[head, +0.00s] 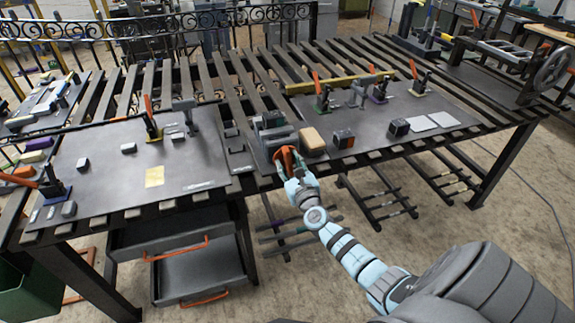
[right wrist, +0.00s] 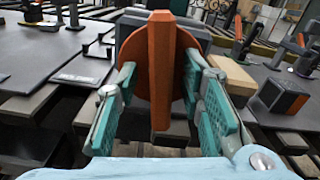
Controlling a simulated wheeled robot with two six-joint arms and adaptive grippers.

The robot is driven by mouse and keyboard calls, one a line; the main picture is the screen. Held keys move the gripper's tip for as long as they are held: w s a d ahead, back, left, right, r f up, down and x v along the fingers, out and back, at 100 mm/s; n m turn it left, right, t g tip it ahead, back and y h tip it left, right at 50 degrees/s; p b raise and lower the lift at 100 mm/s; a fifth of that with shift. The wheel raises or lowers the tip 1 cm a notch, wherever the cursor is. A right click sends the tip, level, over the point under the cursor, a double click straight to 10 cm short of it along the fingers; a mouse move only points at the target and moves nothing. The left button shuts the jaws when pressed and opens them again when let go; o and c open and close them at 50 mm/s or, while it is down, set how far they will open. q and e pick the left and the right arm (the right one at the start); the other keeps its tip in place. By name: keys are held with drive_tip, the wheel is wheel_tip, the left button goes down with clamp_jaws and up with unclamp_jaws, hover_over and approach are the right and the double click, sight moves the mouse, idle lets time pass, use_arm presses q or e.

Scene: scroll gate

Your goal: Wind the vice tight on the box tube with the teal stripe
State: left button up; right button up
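The vice (head: 272,133) is a grey block body at the front edge of the bench, with an orange round handle (head: 285,158) facing me. In the right wrist view, the handle (right wrist: 162,75) is a disc with an upright orange bar. My right gripper (head: 291,166) is at the handle. Its teal-padded fingers stand either side of the bar, with a visible gap on each side. The fingertips are near the disc's rim; contact is unclear. The vice jaws are mostly hidden behind the handle. I cannot make out a teal-striped box tube. My left gripper is not in view.
A tan block (head: 312,139) and a dark cube (head: 343,138) sit right of the vice. Another dark cube (head: 398,127) is farther right. Orange-handled clamps (head: 152,122) stand on the dark plates. Open drawers (head: 200,272) hang below the bench's left part.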

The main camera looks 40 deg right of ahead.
drive_tip(key=shift+w, duration=0.2)
drive_tip(key=shift+r, duration=0.1)
drive_tip(key=shift+c, duration=0.6)
clamp_jaws()
drive_tip(key=shift+m, duration=0.4)
